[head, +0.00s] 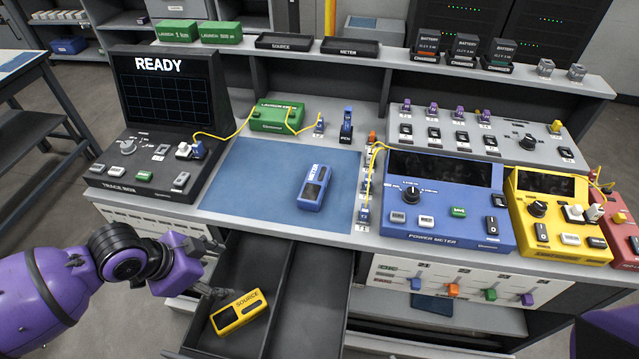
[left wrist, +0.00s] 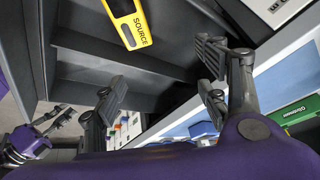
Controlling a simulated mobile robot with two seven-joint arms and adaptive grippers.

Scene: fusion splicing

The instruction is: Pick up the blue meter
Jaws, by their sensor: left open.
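The blue meter (head: 314,187) lies flat on the blue mat (head: 245,185) on the bench, its label and dark window facing up. My left gripper (head: 213,292) is over the open drawer, left of and nearer than the meter, and apart from it. In the left wrist view my left gripper (left wrist: 163,75) has its fingers spread with nothing between them. A small blue shape shows beyond one finger there; I cannot tell whether it is the meter. My right gripper (left wrist: 55,125) shows small at that view's left edge; its jaw state is unclear.
A yellow source (head: 238,311) lies in the open drawer (head: 283,262), close to my left gripper. A blue power meter unit (head: 440,237) stands right of the mat, the trace unit (head: 128,187) left of it. An empty METER tray (head: 348,47) sits on the shelf.

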